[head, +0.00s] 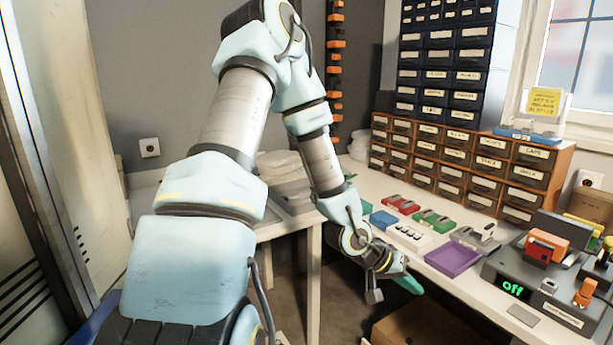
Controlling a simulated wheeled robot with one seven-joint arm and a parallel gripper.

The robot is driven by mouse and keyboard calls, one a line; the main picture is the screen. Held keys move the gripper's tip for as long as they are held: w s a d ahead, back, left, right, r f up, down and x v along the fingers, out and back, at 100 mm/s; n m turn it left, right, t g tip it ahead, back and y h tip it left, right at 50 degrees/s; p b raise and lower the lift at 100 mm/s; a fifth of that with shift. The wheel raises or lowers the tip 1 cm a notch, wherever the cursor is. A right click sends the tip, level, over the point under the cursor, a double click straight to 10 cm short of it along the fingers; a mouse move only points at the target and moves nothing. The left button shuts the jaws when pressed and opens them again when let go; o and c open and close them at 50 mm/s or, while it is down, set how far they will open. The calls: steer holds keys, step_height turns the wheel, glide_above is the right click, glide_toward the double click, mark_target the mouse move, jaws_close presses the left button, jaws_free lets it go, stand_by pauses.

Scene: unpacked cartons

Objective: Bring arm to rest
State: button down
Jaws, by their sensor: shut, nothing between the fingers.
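My arm rises from the lower left, bends at the top of the head view and comes down towards the worktop. The teal fingers look closed, with nothing held. The finger details are small and partly hidden by the wrist.
The bench (455,284) carries a purple tray (453,259), small coloured holders and a grey device (530,285) reading "off". Drawer cabinets (470,165) stand behind. The cardboard carton (430,330) is on the floor. A wall socket (149,147) is at left.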

steer(key=w+a+r+t+y+p, duration=0.1)
steer(key=w+a+r+y, duration=0.1)
steer(key=a, duration=0.4)
steer(key=w+a+r+y, duration=0.2)
steer(key=a, duration=0.4)
steer(key=s+a+r+n+y+p, duration=0.1)
steer(key=s+a+r+n+y, duration=0.1)
steer(key=a+r, duration=0.4)
steer(key=s+a+r+n+g+y+p, duration=0.1)
steer(key=s+a+r, duration=0.4)
steer(key=a, duration=0.7)
steer(key=shift+r+n+y+p, duration=0.65)
steer(key=shift+r+n+y, duration=0.1)
steer(key=shift+n+y, duration=0.05)
